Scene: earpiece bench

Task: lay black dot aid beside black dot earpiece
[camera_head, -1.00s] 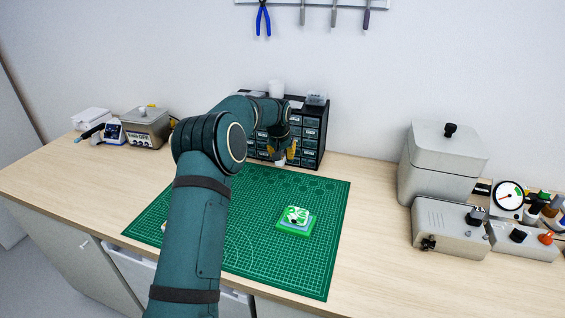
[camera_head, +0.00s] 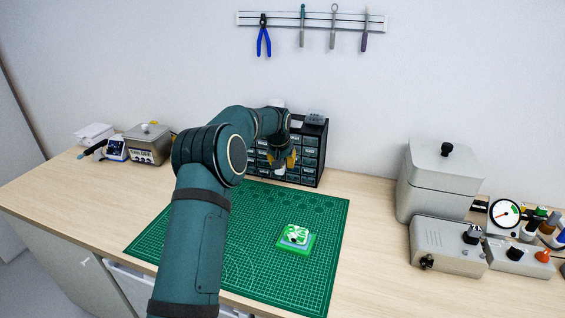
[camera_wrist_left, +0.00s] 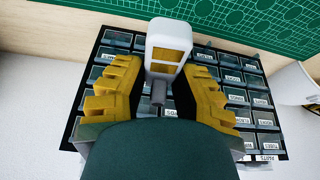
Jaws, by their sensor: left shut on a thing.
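My left gripper (camera_head: 284,163) is over the back of the green mat, in front of the drawer cabinet. In the left wrist view its yellow fingers are shut on a white rounded piece (camera_wrist_left: 165,38) with tan panels and a grey stub. I take this piece for the aid, but no black dot shows on it. A white and green patterned piece (camera_head: 296,234) with a dark dot sits on a green block (camera_head: 296,248) on the mat's right half. It may hold the earpiece, too small to tell. My left arm hides part of the mat's left side.
The green cutting mat (camera_head: 325,255) lies on the wooden bench (camera_head: 365,225). The black drawer cabinet (camera_head: 311,150) stands close behind the gripper. Grey boxes (camera_head: 440,180) and a gauge (camera_head: 504,213) stand at the right. The mat around the green block is clear.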

